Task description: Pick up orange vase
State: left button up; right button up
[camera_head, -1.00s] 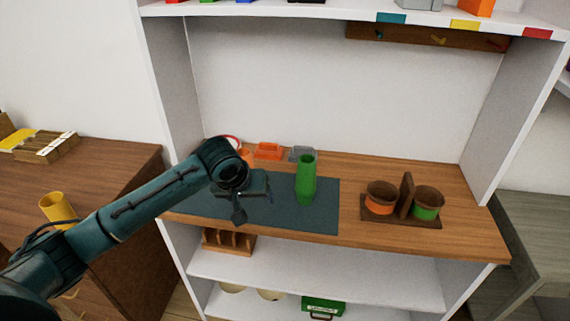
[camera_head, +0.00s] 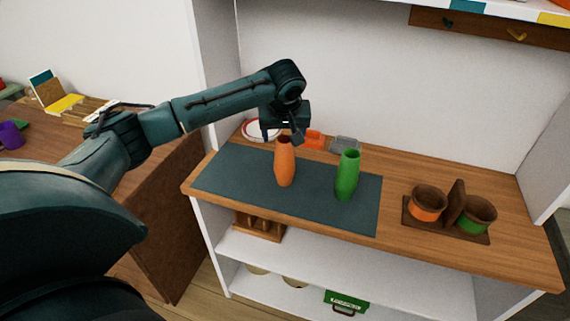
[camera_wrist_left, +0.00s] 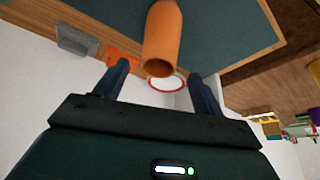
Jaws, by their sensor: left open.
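The orange vase (camera_head: 285,163) stands upright on a dark mat (camera_head: 235,174) on the wooden shelf top. My left gripper (camera_head: 284,134) is open, above and just behind the top of the vase in the head view. In the left wrist view the orange vase (camera_wrist_left: 163,38) shows its open mouth, beyond and between the two spread fingertips of the left gripper (camera_wrist_left: 160,80). Nothing is between the fingers. My right gripper is not in view.
A green vase (camera_head: 347,174) stands on the mat to the right. Behind are an orange object (camera_head: 315,139), a grey one (camera_head: 345,145) and a red-rimmed round item (camera_head: 253,130). A wooden holder (camera_head: 445,232) with two pots stands farther right. A white side wall (camera_head: 217,75) rises at left.

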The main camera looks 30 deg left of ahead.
aim_at(285, 161)
pick_arm(q)
jog(key=x, duration=0.5)
jog(key=shift+d+f, duration=0.2)
jog(key=c, duration=1.5)
